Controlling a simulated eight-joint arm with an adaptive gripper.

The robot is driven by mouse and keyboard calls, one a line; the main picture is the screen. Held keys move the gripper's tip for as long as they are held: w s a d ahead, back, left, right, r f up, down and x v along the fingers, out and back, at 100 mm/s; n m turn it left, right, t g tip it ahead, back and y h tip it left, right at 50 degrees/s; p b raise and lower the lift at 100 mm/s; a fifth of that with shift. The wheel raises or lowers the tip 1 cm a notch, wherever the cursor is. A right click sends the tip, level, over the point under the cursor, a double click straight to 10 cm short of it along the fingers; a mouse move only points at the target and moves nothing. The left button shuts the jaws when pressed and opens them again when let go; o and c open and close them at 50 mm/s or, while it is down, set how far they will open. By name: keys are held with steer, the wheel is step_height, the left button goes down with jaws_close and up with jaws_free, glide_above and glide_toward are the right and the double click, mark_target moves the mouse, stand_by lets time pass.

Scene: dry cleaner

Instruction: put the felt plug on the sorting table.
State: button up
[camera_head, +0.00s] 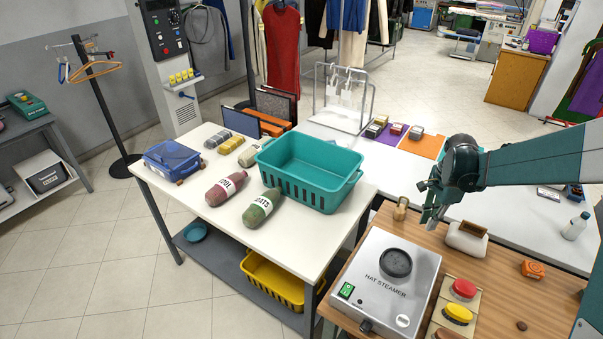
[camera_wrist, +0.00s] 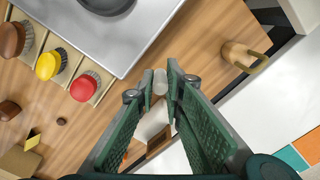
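My gripper (camera_head: 431,212) is above the wooden worktop, near the back right of the hat steamer. In the wrist view its fingers (camera_wrist: 161,82) are close together, with a small pale grey cylinder (camera_wrist: 159,87) between the tips, which looks like the felt plug. The plug is held clear of the worktop and is hard to make out in the head view. A white table (camera_head: 225,250) at the left carries a teal basket, two labelled rolls and other goods. It looks like the sorting table, though no label shows.
The hat steamer (camera_head: 362,288) and a red-and-yellow brush rack (camera_head: 466,293) stand on the wooden worktop. The teal basket (camera_head: 310,180) fills the table's right part. The table's front left is bare.

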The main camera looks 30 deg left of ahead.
steer(key=s+a+r+n, duration=0.1)
steer(key=s+a+n, duration=0.1)
steer(key=s+a, duration=0.7)
steer(key=s+a+n+p, duration=0.1)
steer(key=s+a+n, duration=0.2)
steer(key=s+a, duration=0.6)
steer(key=s+a+r+n+p, duration=0.1)
steer(key=s+a+n, duration=0.2)
steer(key=s+a, duration=0.6)
steer(key=a, duration=1.5)
steer(key=shift+r, duration=0.35)
steer(key=shift+f, duration=0.1)
glide_above(285, 243)
steer(key=shift+f, duration=3.05)
steer(key=shift+f, duration=1.85)
steer(key=shift+f+b, duration=0.15)
steer(key=shift+b, duration=0.2)
